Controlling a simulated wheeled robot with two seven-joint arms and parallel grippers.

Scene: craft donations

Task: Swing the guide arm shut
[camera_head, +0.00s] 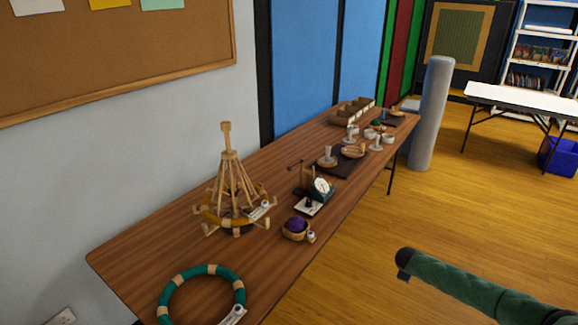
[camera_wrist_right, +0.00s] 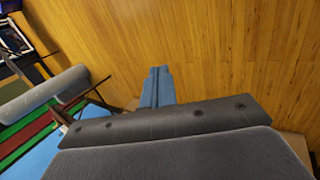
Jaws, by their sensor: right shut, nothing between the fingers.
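A small dark winder-like device (camera_head: 319,187) with a white round face stands on the long wooden table (camera_head: 140,255). A thin dark rod (camera_head: 295,165) shows beside its back left; it may be the guide arm, but it is too small to tell how it is set. My left gripper is not in view.
A wooden yarn swift (camera_head: 229,190) stands left of the device. A teal ring (camera_head: 174,285) lies at the table's near end, and a bowl with a purple ball (camera_head: 296,226) near the edge. A grey post (camera_head: 431,115) stands beyond.

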